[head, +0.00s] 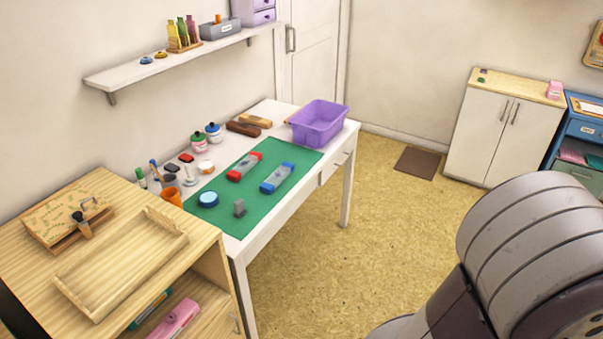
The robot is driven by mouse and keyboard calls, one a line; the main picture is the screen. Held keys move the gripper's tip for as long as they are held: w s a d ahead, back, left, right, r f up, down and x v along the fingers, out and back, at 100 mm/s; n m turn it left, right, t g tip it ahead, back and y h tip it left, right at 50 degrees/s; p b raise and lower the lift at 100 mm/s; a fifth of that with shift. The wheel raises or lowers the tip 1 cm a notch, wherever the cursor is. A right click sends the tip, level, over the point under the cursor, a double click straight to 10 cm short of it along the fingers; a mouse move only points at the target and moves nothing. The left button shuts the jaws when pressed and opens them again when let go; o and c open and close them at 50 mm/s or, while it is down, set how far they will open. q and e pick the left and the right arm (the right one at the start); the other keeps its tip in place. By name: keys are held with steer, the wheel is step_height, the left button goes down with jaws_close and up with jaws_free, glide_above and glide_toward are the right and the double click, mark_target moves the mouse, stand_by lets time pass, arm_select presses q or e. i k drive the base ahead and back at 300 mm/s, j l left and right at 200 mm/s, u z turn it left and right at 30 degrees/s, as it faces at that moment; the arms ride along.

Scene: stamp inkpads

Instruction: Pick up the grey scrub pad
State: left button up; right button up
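A small grey block (239,208), which looks like the grey scrub pad, stands on the near part of the green mat (222,219) on the white table. It is to the right of a round blue-rimmed container (208,199). Nothing touches it that I can see. Neither of my grippers is in view. Only a large grey arm part of mine shows at the lower right.
Red-ended (244,166) and blue-ended (277,178) grey inkpads lie on the mat. A purple bin (318,123) stands at the table's far end. Small bottles and jars line the wall side. A wooden cabinet (187,228) with a tray adjoins the near end. Floor right of the table is clear.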

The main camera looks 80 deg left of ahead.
mark_target(240, 211)
steer(key=u, duration=3.2)
